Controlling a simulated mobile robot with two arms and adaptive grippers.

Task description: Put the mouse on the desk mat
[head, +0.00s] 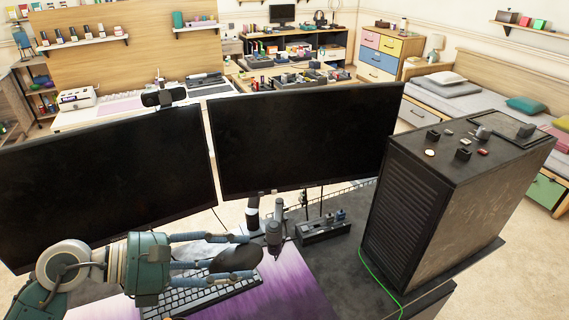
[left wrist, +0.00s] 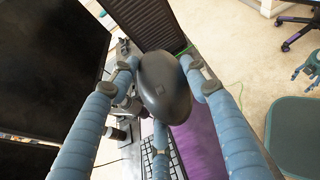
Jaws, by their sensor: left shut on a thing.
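The mouse (head: 238,258) is dark and rounded. My left gripper (head: 228,257), with blue-grey fingers, is shut on it and holds it above the keyboard and mat area. In the left wrist view the mouse (left wrist: 164,88) sits between the three fingers. The purple desk mat (head: 292,283) lies on the desk below and to the right of the mouse. It also shows in the left wrist view (left wrist: 203,150). My right gripper (left wrist: 308,68) shows small at the right edge of the left wrist view, away from the desk; its fingers are too small to judge.
A keyboard (head: 200,297) lies on the mat under my left gripper. Two monitors (head: 300,135) stand behind. A microphone (head: 274,236) stands close to the mouse. A small dark organizer (head: 323,231) and a large PC tower (head: 440,200) are to the right. The mat's right part is bare.

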